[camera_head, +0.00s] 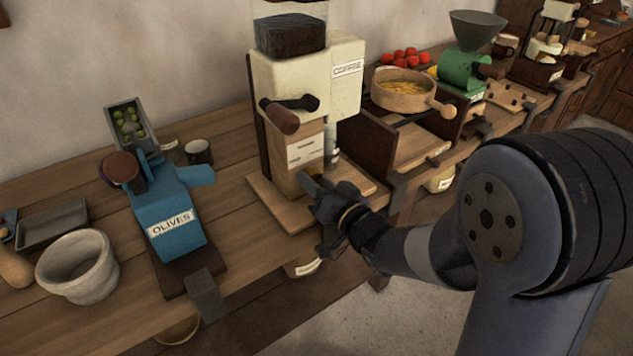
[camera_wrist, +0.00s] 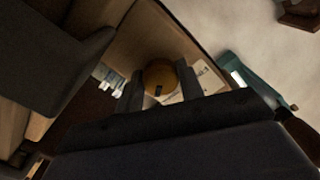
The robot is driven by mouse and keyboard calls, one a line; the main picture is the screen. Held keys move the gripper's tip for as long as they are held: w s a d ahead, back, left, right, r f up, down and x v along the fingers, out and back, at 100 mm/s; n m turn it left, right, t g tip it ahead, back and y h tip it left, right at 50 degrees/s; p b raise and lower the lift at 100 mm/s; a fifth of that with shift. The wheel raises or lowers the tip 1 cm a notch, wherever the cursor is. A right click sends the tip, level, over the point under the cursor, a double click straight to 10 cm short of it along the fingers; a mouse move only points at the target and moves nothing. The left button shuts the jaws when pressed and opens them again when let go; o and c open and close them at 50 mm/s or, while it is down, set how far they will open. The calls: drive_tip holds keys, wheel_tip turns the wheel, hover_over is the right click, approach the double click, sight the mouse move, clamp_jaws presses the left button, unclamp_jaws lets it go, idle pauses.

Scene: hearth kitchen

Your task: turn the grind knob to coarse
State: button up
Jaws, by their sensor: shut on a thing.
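The cream coffee grinder (camera_head: 290,80) stands upright on a wooden base at the middle of the counter, with a dark hand crank (camera_head: 281,117) on its front. My gripper (camera_head: 314,185) is at the lower front of its wooden body. In the wrist view a round brass-coloured knob (camera_wrist: 160,75) sits between my two fingers, and my gripper (camera_wrist: 160,88) is shut on it. A small dark mark shows on the knob's face. White labels (camera_head: 304,151) are on the wooden front above the gripper; their words are too small to read. In the head view my fingers mostly hide the knob.
A blue olive press (camera_head: 168,212) and a stone mortar (camera_head: 78,265) stand to the left. A wooden sieve (camera_head: 402,101) and a green mill (camera_head: 466,70) stand to the right. The counter's front edge runs below my gripper.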

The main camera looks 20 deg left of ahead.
idle(0.4)
drive_tip(key=o, duration=1)
drive_tip(key=v, duration=1.1)
drive_tip(key=shift+w, duration=0.1)
drive_tip(key=x, duration=1.1)
